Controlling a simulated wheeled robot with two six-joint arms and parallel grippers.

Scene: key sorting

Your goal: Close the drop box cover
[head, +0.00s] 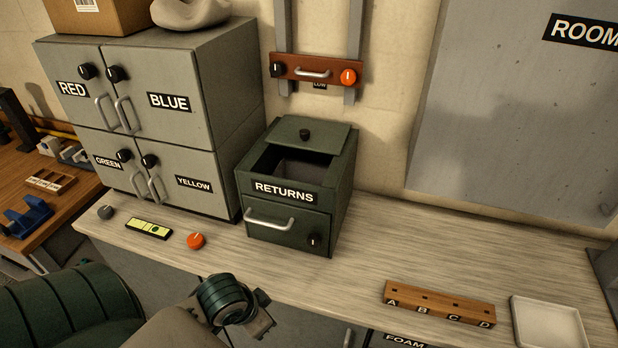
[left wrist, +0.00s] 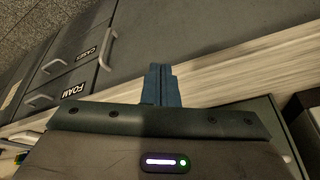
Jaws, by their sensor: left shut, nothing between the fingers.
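The dark green drop box (head: 243,182), labelled RETURNS, stands on the bench beside the grey cabinet. Its flat cover (head: 325,134) with a black knob (head: 305,134) sits toward the back of the top. The front part of the top opening (head: 290,165) is uncovered. My left gripper (head: 264,324) is low at the bench's front edge, in front of the box and apart from it. In the left wrist view its blue fingers (left wrist: 161,84) are together and empty. My right gripper is not in view.
The grey cabinet (head: 225,90) with labelled doors stands left of the box. An orange knob piece (head: 196,240) and a green-yellow strip (head: 149,229) lie in front of it. A lettered wooden block (head: 438,302) and white tray (head: 548,325) are at right. The bench between is clear.

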